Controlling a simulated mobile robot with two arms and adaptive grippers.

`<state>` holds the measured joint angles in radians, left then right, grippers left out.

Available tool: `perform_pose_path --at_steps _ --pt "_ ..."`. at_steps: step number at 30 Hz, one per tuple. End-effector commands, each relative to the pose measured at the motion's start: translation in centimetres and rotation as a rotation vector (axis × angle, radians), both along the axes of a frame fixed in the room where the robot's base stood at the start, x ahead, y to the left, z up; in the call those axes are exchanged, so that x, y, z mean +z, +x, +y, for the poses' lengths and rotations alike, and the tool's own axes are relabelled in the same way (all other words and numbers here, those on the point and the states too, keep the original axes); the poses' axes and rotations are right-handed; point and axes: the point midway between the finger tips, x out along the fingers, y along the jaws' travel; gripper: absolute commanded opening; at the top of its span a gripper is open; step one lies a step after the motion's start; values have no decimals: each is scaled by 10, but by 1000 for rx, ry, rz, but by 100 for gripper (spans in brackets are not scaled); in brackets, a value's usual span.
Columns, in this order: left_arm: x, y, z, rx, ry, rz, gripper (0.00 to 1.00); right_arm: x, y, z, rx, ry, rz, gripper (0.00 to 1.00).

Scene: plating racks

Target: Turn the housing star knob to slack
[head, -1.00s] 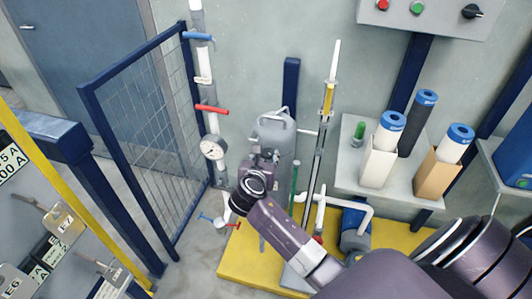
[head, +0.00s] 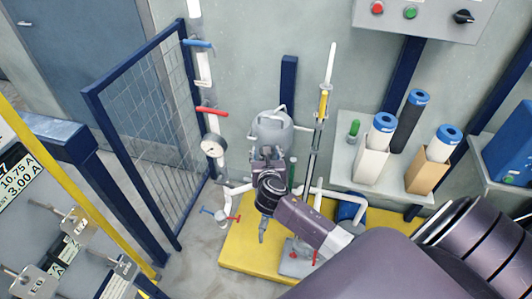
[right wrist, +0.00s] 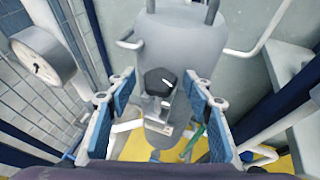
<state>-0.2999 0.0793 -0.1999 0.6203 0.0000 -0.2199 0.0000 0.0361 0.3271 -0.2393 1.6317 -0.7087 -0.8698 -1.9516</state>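The grey filter housing (head: 272,128) stands upright over the yellow base, and it fills the middle of the right wrist view (right wrist: 180,45). A dark star knob (right wrist: 160,81) sits on its near side, above a small pale fitting. My right gripper (right wrist: 159,82) is open, with one blue-padded finger on each side of the knob. Gaps show between the pads and the knob, and I see no contact. In the head view my right wrist covers the knob and most of the gripper. My left gripper is not in view.
A pressure gauge (right wrist: 42,58) and a pipe with red (head: 212,111) and blue handles stand left of the housing. A mesh gate (head: 150,130) is farther left. A grey shelf (head: 392,186) with filter cartridges is to the right, beyond a thin upright pipe.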

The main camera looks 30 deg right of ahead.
Motion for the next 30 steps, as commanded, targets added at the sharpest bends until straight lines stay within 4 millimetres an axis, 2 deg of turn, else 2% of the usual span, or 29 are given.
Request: perform_pose_path --at_steps 8,13,24,30 --pt "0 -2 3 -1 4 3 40 -1 -1 1 -1 1 3 49" --pt "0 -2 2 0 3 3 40 2 -11 7 0 1 4 49" --pt "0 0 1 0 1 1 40 30 -66 40 2 2 2 49" --pt "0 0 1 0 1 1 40 41 -89 54 1 1 2 49"
